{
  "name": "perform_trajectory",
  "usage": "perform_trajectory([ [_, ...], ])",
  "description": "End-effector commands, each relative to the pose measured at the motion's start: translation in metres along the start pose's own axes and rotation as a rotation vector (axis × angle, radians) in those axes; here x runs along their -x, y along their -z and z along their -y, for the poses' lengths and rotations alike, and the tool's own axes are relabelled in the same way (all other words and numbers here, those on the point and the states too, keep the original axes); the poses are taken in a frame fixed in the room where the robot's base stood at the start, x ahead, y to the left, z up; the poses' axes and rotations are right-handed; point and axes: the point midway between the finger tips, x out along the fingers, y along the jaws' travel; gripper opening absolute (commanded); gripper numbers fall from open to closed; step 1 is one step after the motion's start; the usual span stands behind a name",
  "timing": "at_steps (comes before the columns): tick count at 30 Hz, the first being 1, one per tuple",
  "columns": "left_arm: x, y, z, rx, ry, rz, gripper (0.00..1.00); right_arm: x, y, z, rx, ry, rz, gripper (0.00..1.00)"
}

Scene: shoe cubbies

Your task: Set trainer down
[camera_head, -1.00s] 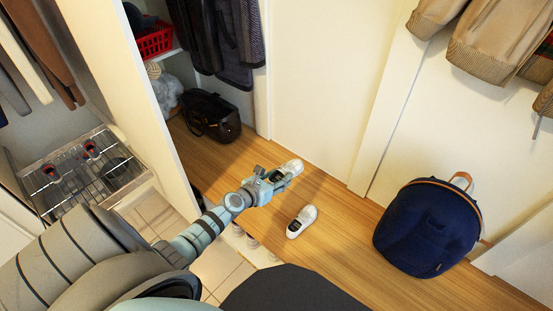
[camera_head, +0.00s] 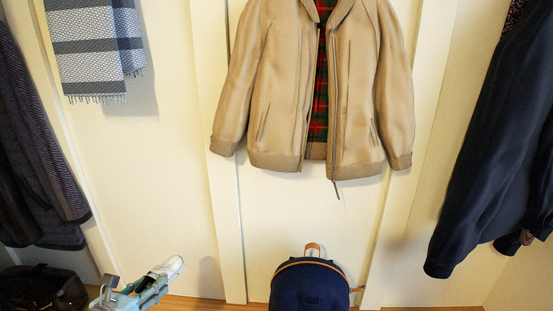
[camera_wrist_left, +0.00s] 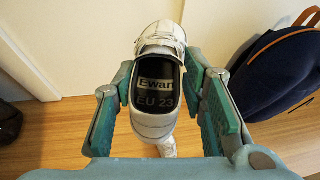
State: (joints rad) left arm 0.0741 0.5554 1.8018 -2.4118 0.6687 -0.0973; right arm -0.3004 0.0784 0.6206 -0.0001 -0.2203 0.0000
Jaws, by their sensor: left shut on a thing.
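A white trainer (camera_head: 165,268) is in my left gripper (camera_head: 146,285), low at the left of the head view. In the left wrist view the trainer (camera_wrist_left: 158,70) sits between the two fingers, its opening facing the camera. Its dark insole reads "Ewan EU 23". Part of another white shoe (camera_wrist_left: 167,148) shows just below it over the wooden surface; most of it is hidden. I cannot tell whether the held trainer touches the wood. My right gripper is not in view.
A navy backpack (camera_head: 310,287) stands against the wall, right of the trainer. A black bag (camera_head: 42,287) is at the lower left. A beige jacket (camera_head: 285,95) and other clothes hang above. Bare wood (camera_wrist_left: 62,135) shows left of the trainer.

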Motion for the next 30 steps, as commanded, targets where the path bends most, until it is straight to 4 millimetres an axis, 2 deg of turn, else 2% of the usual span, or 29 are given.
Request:
perform_trajectory([
  [1,0.016,-0.027,0.010,-0.031,0.048,0.001,0.04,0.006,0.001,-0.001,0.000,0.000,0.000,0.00],
  [3,0.040,-0.057,0.032,-0.068,0.137,-0.008,0.04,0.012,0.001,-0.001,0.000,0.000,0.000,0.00],
  [6,0.077,-0.086,0.072,-0.122,0.274,-0.021,0.04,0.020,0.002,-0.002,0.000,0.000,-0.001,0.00],
  [9,0.111,-0.100,0.112,-0.173,0.404,-0.032,0.04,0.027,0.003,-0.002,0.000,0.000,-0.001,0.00],
  [12,0.140,-0.102,0.144,-0.214,0.511,-0.040,0.04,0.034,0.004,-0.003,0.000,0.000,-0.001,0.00],
  [15,0.163,-0.099,0.166,-0.246,0.596,-0.046,0.04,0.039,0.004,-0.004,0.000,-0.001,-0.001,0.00],
  [18,0.178,-0.093,0.178,-0.267,0.652,-0.050,0.04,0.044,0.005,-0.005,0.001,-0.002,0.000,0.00],
  [28,0.182,-0.081,0.175,-0.272,0.668,-0.042,0.04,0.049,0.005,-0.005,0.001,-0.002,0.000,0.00],
  [30,0.179,-0.067,0.174,-0.264,0.668,-0.042,0.04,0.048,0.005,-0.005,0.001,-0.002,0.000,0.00],
])
